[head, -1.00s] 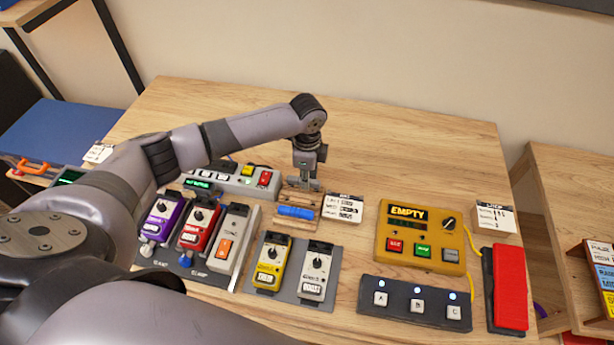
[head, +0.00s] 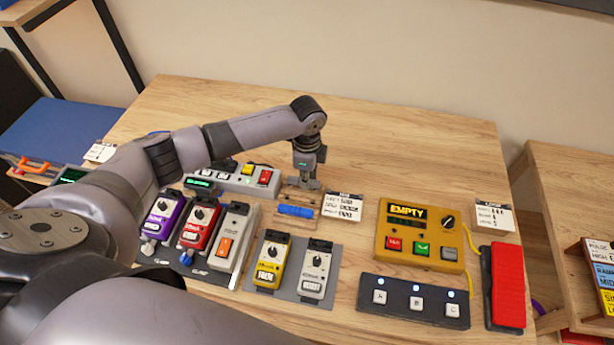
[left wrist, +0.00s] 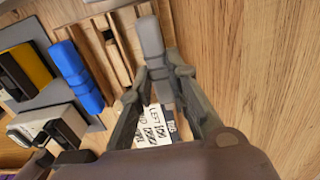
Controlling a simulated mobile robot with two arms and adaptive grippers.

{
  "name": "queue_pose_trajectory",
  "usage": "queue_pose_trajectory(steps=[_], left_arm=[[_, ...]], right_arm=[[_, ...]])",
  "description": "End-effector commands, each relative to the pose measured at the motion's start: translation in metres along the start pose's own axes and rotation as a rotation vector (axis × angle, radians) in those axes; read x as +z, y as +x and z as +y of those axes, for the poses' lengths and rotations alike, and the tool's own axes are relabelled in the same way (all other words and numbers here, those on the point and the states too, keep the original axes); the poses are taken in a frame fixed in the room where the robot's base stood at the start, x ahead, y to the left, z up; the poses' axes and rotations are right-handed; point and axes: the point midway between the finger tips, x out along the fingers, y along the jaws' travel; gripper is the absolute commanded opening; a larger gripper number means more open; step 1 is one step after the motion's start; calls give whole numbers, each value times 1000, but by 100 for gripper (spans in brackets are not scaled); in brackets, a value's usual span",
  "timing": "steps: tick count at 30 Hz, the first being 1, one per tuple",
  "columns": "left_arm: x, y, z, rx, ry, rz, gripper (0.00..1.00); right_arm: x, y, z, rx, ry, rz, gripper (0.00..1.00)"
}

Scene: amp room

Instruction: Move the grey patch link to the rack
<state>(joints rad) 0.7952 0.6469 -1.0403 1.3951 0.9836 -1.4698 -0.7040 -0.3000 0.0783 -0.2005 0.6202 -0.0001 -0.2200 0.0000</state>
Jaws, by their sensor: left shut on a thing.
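The grey patch link (left wrist: 152,38) is a rounded grey bar in the left wrist view. My left gripper (head: 302,184) is shut on its near part, with one finger on each side, as the left wrist view (left wrist: 163,80) shows. The link lies along the edge of the wooden rack (left wrist: 117,48); I cannot tell whether it rests in a slot or is held just above. The rack also shows in the head view (head: 282,222), below my gripper. A blue link (head: 296,211) lies in the rack's front part. My right gripper is out of view.
A white card (head: 343,206) stands right of the rack. A grey switch box (head: 232,178) is close on its left. Several pedals, including a yellow one (head: 272,262), stand in front. A yellow looper box (head: 420,235) is to the right. The table's back is clear.

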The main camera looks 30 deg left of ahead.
Motion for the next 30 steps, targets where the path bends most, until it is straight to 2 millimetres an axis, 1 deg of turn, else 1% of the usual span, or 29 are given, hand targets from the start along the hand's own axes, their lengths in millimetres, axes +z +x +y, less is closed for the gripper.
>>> queue_pose_trajectory(steps=[4,14,15,25,30], left_arm=[[0,0,0,0,-1,0,0],[0,1,0,0,0,0,0],[0,1,0,0,0,0,17],[0,1,0,0,0,0,39],[0,1,0,0,0,0,39]], right_arm=[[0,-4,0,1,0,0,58],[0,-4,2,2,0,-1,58],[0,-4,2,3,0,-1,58],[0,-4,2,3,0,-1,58],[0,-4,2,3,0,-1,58]])
